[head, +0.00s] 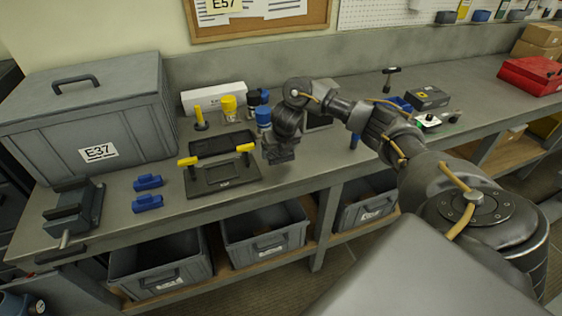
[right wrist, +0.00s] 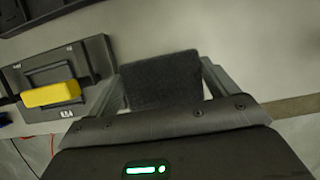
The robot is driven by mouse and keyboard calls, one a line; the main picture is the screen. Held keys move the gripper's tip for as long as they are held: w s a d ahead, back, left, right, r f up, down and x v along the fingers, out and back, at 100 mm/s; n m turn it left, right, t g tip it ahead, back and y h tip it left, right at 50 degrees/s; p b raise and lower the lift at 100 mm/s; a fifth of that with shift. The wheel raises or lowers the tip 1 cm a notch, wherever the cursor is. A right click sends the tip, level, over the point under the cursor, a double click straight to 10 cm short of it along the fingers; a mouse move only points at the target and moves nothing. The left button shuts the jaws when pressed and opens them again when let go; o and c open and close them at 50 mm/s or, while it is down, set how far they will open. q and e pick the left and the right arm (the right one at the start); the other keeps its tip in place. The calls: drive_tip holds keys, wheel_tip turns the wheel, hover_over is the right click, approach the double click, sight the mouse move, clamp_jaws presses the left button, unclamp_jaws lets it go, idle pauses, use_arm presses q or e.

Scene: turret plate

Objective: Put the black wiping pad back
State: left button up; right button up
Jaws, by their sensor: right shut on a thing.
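The black wiping pad (right wrist: 160,82) is a dark, rough-textured block between the two fingers of my right gripper (right wrist: 165,88) in the right wrist view. The gripper is shut on it. In the head view my right gripper (head: 281,152) hangs near the bench's front edge, just right of the black plate (head: 215,188) with yellow handles; I cannot make out the pad there. A shallow black tray (head: 222,134) lies behind that plate. The plate also shows at the left of the right wrist view (right wrist: 92,65). My left gripper is not in view.
Behind stand a yellow cup (head: 228,104), a yellow-handled tool (head: 199,118) and a blue-topped container (head: 263,115). Two blue blocks (head: 148,182) and a dark vise (head: 75,208) are at left, below the grey E37 case (head: 90,115). The bench front around the gripper looks clear.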

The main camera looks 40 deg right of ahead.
sight(280, 156)
drive_tip(key=shift+w+d+f, duration=0.1)
drive_tip(key=shift+d+f, duration=0.1)
drive_tip(key=shift+d, duration=0.05)
drive_tip(key=shift+f, duration=0.15)
wheel_tip(280, 156, down, 2)
drive_tip(key=shift+d+f+b, duration=0.1)
drive_tip(key=shift+b, duration=0.4)
drive_tip(key=shift+w+d+f, duration=0.1)
drive_tip(key=shift+f, duration=0.4)
drive_tip(key=shift+f, duration=0.1)
drive_tip(key=o, duration=0.9)
drive_tip(key=shift+c, duration=0.2)
